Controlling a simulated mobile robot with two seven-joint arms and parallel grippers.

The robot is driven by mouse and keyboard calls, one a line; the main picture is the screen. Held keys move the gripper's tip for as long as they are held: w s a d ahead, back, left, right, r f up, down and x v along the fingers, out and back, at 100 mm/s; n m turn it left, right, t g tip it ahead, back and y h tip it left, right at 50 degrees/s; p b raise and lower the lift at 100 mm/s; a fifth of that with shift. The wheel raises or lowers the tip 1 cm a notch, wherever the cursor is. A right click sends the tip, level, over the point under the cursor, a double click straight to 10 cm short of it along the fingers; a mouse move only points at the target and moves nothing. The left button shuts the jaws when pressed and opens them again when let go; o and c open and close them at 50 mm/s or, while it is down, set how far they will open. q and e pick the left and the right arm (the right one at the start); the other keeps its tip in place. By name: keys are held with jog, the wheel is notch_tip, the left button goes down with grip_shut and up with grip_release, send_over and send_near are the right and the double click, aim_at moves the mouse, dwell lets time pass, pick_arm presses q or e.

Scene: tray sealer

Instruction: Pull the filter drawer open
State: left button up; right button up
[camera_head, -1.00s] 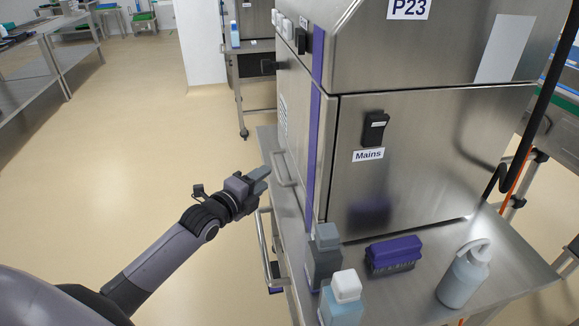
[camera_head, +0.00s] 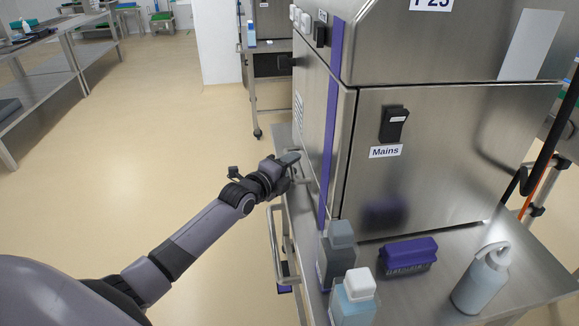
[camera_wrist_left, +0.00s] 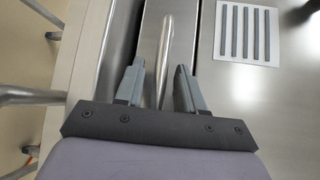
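The tray sealer (camera_head: 430,190) is a large steel machine on a steel trolley. A bar handle (camera_wrist_left: 165,50) sticks out from a steel front (camera_wrist_left: 150,30) low on its side, which appears to be the filter drawer; a short part of the handle shows in the head view (camera_head: 303,181). My left gripper (camera_head: 291,160) is at this handle. In the left wrist view my left gripper (camera_wrist_left: 158,72) is open, with its two grey fingers on either side of the bar. Gaps show between bar and fingers. My right gripper is in neither view.
A rail (camera_head: 274,245) runs along the trolley's side below my left gripper. The floor (camera_head: 150,150) to the left is clear.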

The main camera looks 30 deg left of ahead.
pick_arm(q)
grip_shut()
jog(key=s+a+p, duration=0.3)
jog(key=s+a, duration=0.8)
jog(key=a, duration=0.4)
jog(key=shift+s+a+p, duration=0.25)
jog(key=shift+s+p, duration=0.1)
jog(key=shift+s, duration=0.05)
grip_release()
jog(key=shift+s, duration=0.1)
